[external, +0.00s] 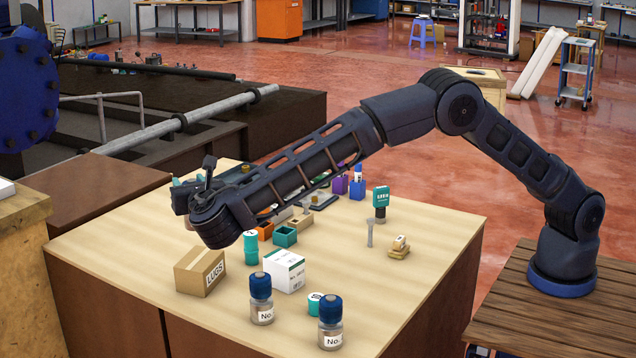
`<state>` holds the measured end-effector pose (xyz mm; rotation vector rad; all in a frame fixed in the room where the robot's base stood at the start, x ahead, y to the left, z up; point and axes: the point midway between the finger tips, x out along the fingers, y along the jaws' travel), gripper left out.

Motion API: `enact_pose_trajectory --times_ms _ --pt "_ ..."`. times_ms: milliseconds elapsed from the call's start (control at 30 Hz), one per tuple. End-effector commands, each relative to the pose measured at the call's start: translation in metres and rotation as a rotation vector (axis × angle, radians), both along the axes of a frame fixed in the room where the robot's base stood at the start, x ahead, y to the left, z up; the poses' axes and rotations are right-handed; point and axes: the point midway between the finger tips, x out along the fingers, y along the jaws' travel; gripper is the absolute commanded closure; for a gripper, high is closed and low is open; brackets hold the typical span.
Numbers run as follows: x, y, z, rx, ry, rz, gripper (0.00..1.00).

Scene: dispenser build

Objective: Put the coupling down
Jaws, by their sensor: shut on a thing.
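My gripper (188,192) is over the far left part of the light wooden table top (130,245), at the end of my arm, which reaches in from the right. It is shut on the coupling. My wrist and the gripper's own body hide most of what is between the fingers, so the coupling's shape does not show clearly. I cannot tell whether it touches the table.
Near the gripper stand a LUGS carton (200,272), a teal cylinder (250,250) and a white box (285,272). Two blue-capped bottles (261,300) (331,325) stand at the front. A teal stamp (381,200) stands right. The table's front left is bare.

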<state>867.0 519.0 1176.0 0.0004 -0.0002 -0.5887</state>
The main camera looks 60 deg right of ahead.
Motion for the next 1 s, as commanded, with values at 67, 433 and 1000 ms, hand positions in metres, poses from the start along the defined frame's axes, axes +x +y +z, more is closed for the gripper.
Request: enact_pose_trajectory --times_ms 67,433,1000 --pt "0.000 0.000 -0.013 -0.002 0.001 0.000 1.00" --pt "0.000 0.000 -0.039 0.000 0.000 0.000 1.00" --pt "0.000 0.000 -0.074 0.000 -0.001 -0.001 1.00"
